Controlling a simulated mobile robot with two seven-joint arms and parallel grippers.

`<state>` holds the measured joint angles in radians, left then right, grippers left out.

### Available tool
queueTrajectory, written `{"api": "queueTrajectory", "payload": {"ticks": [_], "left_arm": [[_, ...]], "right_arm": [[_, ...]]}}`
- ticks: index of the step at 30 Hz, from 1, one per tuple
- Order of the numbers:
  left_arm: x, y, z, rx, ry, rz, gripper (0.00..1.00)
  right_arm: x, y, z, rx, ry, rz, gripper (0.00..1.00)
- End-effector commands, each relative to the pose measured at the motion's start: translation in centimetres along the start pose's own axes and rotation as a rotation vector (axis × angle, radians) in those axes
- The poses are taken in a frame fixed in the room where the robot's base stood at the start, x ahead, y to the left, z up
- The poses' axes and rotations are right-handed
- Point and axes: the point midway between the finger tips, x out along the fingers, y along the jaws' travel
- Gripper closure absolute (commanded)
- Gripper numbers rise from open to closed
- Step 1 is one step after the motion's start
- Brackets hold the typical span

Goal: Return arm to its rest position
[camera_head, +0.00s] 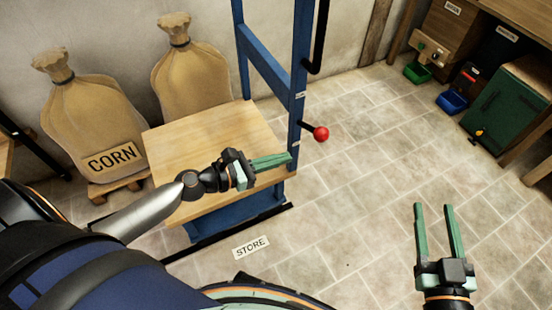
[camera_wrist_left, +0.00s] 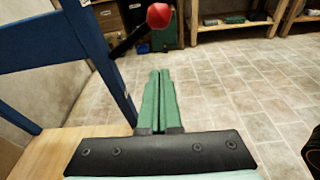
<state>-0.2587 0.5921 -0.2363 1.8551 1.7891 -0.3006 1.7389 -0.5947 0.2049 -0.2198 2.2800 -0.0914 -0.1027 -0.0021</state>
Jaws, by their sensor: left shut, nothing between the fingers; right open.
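My left arm (camera_head: 140,212) reaches in from the left over a wooden platform on a blue frame (camera_head: 185,145). My left gripper (camera_head: 272,161) is shut with nothing between its green fingers. It is above the platform's right side, close to the blue upright. In the left wrist view the shut fingers (camera_wrist_left: 158,100) point out over the tiled floor. My right gripper (camera_head: 436,232) is open and empty at the lower right, its two green fingers apart over the floor.
A red-knobbed lever (camera_head: 321,133) sticks out from the blue upright (camera_head: 297,100); the knob also shows in the left wrist view (camera_wrist_left: 160,15). Corn sacks (camera_head: 95,120) stand behind the platform. The middle floor is clear.

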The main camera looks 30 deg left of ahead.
Motion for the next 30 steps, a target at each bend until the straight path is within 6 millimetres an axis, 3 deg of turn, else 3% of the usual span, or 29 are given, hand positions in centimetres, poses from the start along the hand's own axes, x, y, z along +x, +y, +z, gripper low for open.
{"api": "queueTrajectory", "payload": {"ticks": [6,23,26,30], "left_arm": [[-0.9,-0.1,0.0,0.002,0.001,-0.002,1.00],[-0.9,-0.1,0.0,0.016,0.001,0.000,1.00],[-0.8,-0.6,-0.1,0.115,0.006,0.005,1.00],[-0.8,-2.1,0.0,0.470,0.025,0.026,1.00]], "right_arm": [[0.0,0.1,-0.5,-0.004,0.017,0.001,0.48],[0.0,0.1,-0.3,-0.009,0.014,-0.004,0.48],[0.0,0.0,-0.3,-0.008,0.014,-0.003,0.48],[0.0,0.0,-0.3,-0.007,0.015,-0.002,0.48]]}}
